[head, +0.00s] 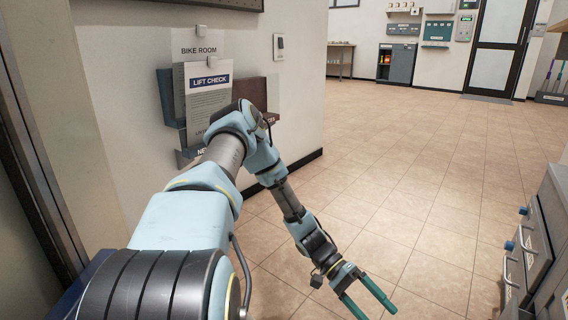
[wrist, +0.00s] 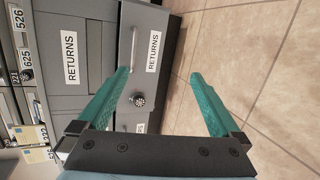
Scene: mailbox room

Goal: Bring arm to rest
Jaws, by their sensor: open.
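My gripper (head: 368,301) is open, with its two green fingers apart and nothing between them. In the head view my arm reaches forward and bends down to the right, so the gripper hangs over the tiled floor. In the wrist view the gripper (wrist: 163,82) spreads in front of a grey cabinet drawer (wrist: 152,35) labelled RETURNS. I cannot tell how far the fingers are from the drawer front.
A wall rack (head: 173,108) holding a LIFT CHECK notice (head: 208,90) is close behind my arm. Open tiled floor (head: 420,150) lies between, up to a far door (head: 497,50).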

